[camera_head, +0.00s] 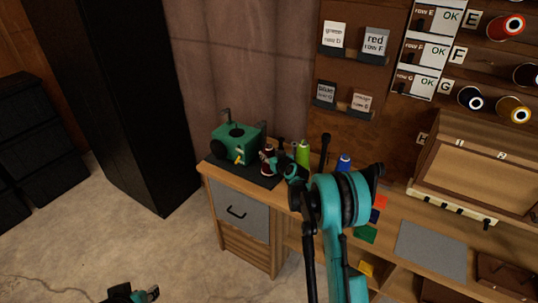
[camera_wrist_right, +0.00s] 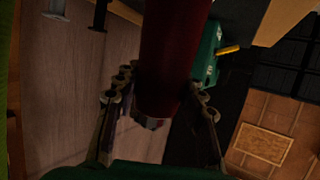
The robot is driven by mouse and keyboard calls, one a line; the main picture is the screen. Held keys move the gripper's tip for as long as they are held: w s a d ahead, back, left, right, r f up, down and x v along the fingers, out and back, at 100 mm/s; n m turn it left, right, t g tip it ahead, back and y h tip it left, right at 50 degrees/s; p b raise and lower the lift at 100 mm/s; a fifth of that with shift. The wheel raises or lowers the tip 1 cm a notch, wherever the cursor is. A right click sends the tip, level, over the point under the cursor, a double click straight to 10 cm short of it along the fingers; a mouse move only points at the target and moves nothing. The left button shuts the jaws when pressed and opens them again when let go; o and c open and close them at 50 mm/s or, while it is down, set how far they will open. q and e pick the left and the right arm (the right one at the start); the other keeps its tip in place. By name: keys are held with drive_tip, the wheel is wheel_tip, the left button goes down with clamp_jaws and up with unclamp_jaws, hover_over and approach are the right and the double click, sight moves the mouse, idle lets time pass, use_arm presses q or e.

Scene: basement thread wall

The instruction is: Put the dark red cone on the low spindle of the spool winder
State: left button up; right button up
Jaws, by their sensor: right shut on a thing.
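The green spool winder (camera_head: 237,139) stands on a dark mat at the left end of the wooden bench. Thin uprights show above it, but I cannot tell which is the low spindle. My right gripper (camera_head: 271,163) is at the winder's right side. In the right wrist view the right gripper (camera_wrist_right: 160,82) is shut on the dark red cone (camera_wrist_right: 168,50), with a finger on each side. Part of the winder (camera_wrist_right: 207,58) shows beside the cone. In the head view the cone is small and partly hidden by the gripper. My left gripper (camera_head: 140,294) is low at the bottom edge, its jaws unclear.
A lime green cone (camera_head: 303,153) and a blue cone (camera_head: 344,162) stand on the bench behind my right arm. A wooden box (camera_head: 480,165) stands on the right. A tall black cabinet (camera_head: 115,95) is left of the bench. The floor in front is clear.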

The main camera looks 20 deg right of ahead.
drive_tip(key=shift+f, duration=0.3)
drive_tip(key=o, duration=1.3)
drive_tip(key=shift+r, duration=0.1)
drive_tip(key=v, duration=1.2)
drive_tip(key=s+a+r+g, duration=0.2)
drive_tip(key=s+a+r, duration=0.25)
drive_tip(key=s, duration=0.35)
drive_tip(key=s+a+r+g, duration=0.2)
drive_tip(key=s+a+r, duration=0.1)
drive_tip(key=s+a, duration=0.4)
drive_tip(key=s+f+g, duration=0.1)
drive_tip(key=s, duration=0.6)
drive_tip(key=s+f+g, duration=0.1)
drive_tip(key=s, duration=0.7)
drive_tip(key=s+f+m+g+h, duration=0.1)
drive_tip(key=s, duration=0.6)
drive_tip(key=shift+s+a+f, duration=0.15)
drive_tip(key=shift+f, duration=0.25)
